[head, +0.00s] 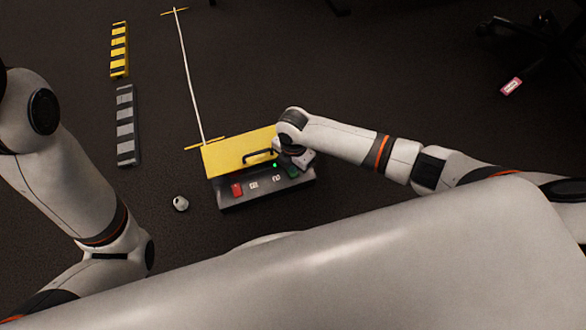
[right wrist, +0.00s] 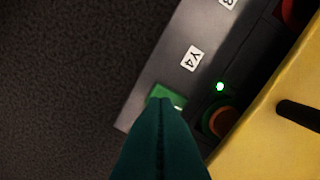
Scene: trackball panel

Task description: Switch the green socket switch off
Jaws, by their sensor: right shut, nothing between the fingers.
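The socket panel (head: 265,197) is a dark grey strip on the floor with a yellow housing behind it. The green switch (head: 292,173) is at its right end; in the right wrist view the green switch (right wrist: 168,95) is partly hidden by my fingers. A small green light (right wrist: 220,87) is lit near it, beside the label Y4 (right wrist: 192,59). My right gripper (head: 297,161) is at the right end of the panel, shut and empty. In the right wrist view its closed fingertips (right wrist: 162,101) overlap the green switch; I cannot tell whether they touch. My left gripper is not in view.
A red switch (head: 237,190) is at the panel's left end. A black handle (head: 258,156) stands on the yellow housing (head: 227,153). A small white round object (head: 180,203) lies left of the panel. Striped yellow (head: 119,50) and grey (head: 127,125) bars lie farther left.

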